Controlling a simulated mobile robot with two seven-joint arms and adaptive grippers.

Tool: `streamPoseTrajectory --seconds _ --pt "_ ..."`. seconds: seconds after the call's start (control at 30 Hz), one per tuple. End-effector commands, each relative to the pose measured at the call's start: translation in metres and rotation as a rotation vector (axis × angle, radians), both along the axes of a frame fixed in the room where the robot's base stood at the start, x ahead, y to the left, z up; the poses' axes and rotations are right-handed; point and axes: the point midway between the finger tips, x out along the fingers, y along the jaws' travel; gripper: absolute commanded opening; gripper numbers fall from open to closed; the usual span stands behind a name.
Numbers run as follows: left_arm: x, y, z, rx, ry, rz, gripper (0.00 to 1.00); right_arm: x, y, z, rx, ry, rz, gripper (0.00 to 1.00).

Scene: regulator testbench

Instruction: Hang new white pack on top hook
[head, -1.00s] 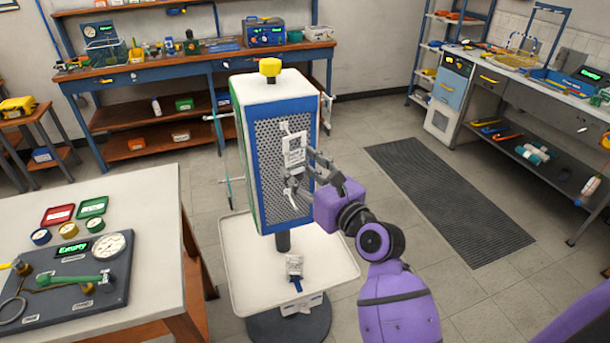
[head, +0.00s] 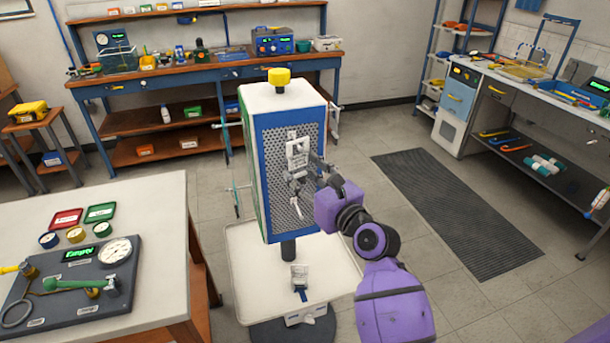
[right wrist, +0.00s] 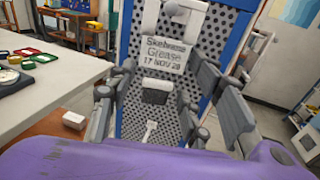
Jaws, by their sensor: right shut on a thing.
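A white pack (head: 297,155) with printed grease and date text is in front of the upper part of the perforated panel (head: 272,140) on the stand. The pack fills the upper middle of the right wrist view (right wrist: 163,52), upright, label towards me. My right gripper (head: 308,173) is shut on the pack's lower part; its fingers flank it in the right wrist view (right wrist: 160,92). A small light piece at the panel's top (head: 291,133) shows just above the pack. I cannot tell whether the pack touches the top hook. My left gripper is out of view.
A table (head: 150,190) with gauges and a board stands at the left. Open floor with a dark mat (head: 450,215) lies right.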

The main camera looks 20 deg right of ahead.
Motion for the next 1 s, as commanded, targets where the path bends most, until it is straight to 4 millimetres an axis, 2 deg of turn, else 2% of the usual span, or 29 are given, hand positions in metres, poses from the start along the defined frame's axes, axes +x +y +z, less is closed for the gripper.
streamPoseTrajectory --seconds 0.33,0.37,0.53,0.87,1.0 --pt "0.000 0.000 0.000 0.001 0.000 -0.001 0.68 0.000 0.000 0.000 0.000 -0.001 0.000 0.20" --pt "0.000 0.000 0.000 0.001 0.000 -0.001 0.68 0.000 0.000 0.000 0.000 -0.001 0.000 0.47" --pt "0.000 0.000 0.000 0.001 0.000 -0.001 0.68 0.000 0.000 0.000 0.000 0.000 0.000 0.68" --pt "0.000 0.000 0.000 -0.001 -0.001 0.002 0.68 -0.002 -0.001 -0.001 0.001 0.001 0.000 0.68" --pt "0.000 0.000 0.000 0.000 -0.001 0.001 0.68 -0.016 -0.005 -0.001 0.001 0.002 -0.001 0.68"
